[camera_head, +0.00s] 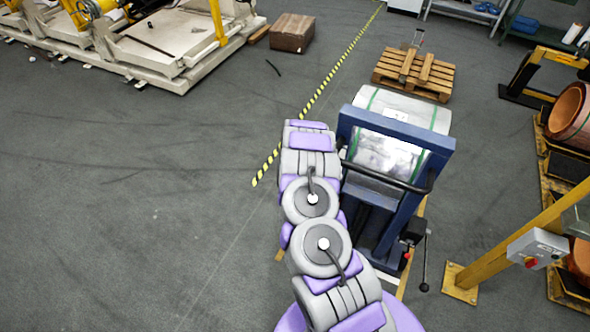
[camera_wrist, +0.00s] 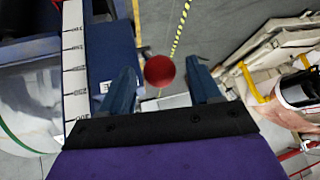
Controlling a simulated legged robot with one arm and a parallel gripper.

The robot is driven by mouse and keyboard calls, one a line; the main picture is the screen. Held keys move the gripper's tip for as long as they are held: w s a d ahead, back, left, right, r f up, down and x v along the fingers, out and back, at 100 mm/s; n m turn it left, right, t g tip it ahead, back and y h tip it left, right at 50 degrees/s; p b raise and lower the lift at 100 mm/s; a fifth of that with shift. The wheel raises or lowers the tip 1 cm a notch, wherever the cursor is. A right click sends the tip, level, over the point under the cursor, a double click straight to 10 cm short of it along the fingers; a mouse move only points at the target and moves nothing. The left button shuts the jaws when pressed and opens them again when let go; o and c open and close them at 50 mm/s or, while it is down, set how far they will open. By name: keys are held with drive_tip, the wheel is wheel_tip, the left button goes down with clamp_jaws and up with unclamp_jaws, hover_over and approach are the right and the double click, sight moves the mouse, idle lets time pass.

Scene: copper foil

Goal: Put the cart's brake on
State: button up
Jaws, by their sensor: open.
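The cart (camera_head: 395,140) has a blue frame with a black push handle (camera_head: 385,180) and carries a shiny metal roll (camera_head: 390,155) with green straps. A black control box (camera_head: 414,231) and a thin lever with a dark knob (camera_head: 424,287) are low on its right. In the wrist view, a round red knob (camera_wrist: 159,71) appears between the blue fingers of my gripper (camera_wrist: 163,88), which is open. Contact with the knob cannot be told. The blue cart frame (camera_wrist: 118,52) is left of it. In the head view, my arm hides the cart's left side and my gripper is not distinguishable.
A yellow post (camera_head: 520,238) with a grey switch box (camera_head: 537,248) stands right of the cart. The grey floor at left is clear up to the white machine (camera_head: 170,45).

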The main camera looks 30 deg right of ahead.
drive_tip(key=p+v, duration=0.1)
drive_tip(key=v, duration=1.4)
drive_tip(key=shift+w+a+r, duration=0.1)
drive_tip(key=shift+a, duration=0.05)
drive_tip(key=s+a+r+n+g+y+b, duration=0.1)
drive_tip(key=s+a+r+n+y+b, duration=0.2)
drive_tip(key=s+a+r, duration=0.35)
drive_tip(key=s+a+r+n+g+y+b, duration=0.2)
drive_tip(key=s+a+r+n+y+b, duration=0.15)
drive_tip(key=a+r, duration=0.65)
drive_tip(key=s+r+n+g+h+b, duration=0.1)
drive_tip(key=s+g+b, duration=0.1)
drive_tip(key=s, duration=1.3)
drive_tip(key=s+d+r+g+h+b, duration=0.1)
drive_tip(key=s+r+g+h+b, duration=0.1)
drive_tip(key=s, duration=1.4)
drive_tip(key=shift+s+r+n+g+b, duration=0.15)
drive_tip(key=shift+s+n+g+b, duration=0.2)
drive_tip(key=shift+g, duration=0.35)
drive_tip(key=shift+d, duration=0.1)
